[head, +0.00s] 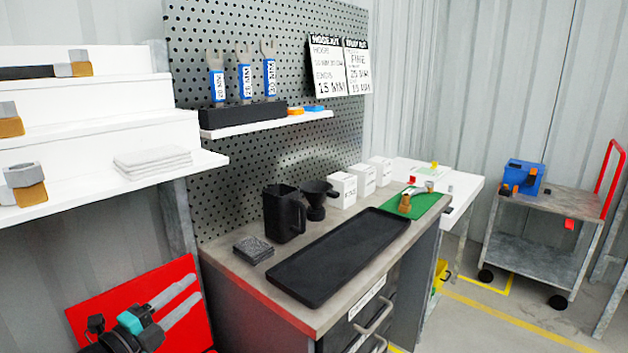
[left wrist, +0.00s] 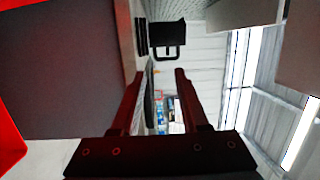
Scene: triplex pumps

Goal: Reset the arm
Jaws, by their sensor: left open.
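My left gripper (head: 196,285) is at the lower left of the head view, in front of a red panel (head: 88,312). Its two pale fingers are spread apart with nothing between them. The left wrist view also shows the gripper (left wrist: 158,74) open and empty, with two dark reddish fingers. It is to the left of the workbench (head: 225,268) and below the white shelves (head: 100,137), apart from both. My right gripper is in neither view.
On the bench are a black tray (head: 335,258), a black jug (head: 284,214), a black funnel (head: 315,196), white boxes (head: 342,190) and a green mat (head: 428,201). A pegboard (head: 270,155) stands behind. A cart (head: 550,201) with a blue object stands right. Open floor lies between.

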